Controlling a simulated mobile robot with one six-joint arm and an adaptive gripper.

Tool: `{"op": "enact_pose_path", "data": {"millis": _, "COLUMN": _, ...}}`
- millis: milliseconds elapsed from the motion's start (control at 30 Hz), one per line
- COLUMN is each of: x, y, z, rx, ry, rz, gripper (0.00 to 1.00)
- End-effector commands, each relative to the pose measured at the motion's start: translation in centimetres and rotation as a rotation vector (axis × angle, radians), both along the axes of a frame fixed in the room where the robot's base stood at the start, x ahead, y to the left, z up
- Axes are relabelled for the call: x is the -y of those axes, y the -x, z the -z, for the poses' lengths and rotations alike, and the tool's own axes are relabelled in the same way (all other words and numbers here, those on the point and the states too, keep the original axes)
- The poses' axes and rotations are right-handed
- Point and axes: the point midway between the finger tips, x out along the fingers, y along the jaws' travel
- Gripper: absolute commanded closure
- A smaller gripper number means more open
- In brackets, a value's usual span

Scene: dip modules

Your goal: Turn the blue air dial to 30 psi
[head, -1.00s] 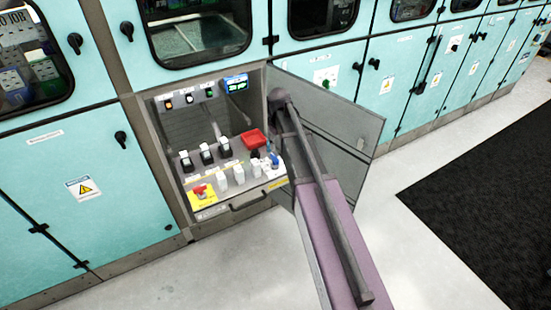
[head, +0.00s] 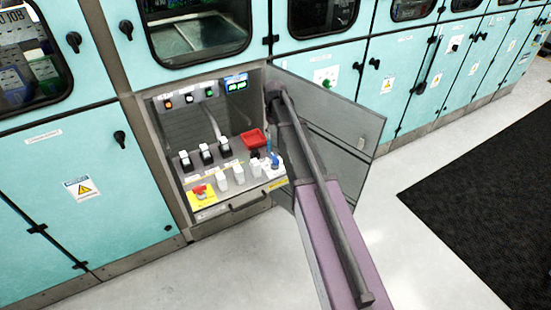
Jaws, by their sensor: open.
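A small blue part, which looks like the air dial (head: 274,158), stands at the right end of the control panel inside the open cabinet bay, beside my arm. Its pointer and scale are too small to read. A lit green digital display (head: 236,84) with a blue frame sits at the upper right of the bay; its digits are not legible. My arm reaches in from the lower right, and its dark far end is at the bay's upper right edge. My gripper cannot be made out, so its distance to the dial does not show.
A grey door (head: 335,115) stands open on the right, behind my arm. Pale floor (head: 225,265) is clear in front.

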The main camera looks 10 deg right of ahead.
Motion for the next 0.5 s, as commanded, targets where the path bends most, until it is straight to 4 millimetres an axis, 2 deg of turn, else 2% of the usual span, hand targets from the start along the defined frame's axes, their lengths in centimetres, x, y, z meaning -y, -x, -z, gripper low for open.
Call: {"op": "enact_pose_path", "data": {"millis": 500, "x": 0.0, "y": 0.0, "z": 3.8, "rx": 0.000, "ry": 0.000, "rz": -0.001, "gripper": 0.43}}
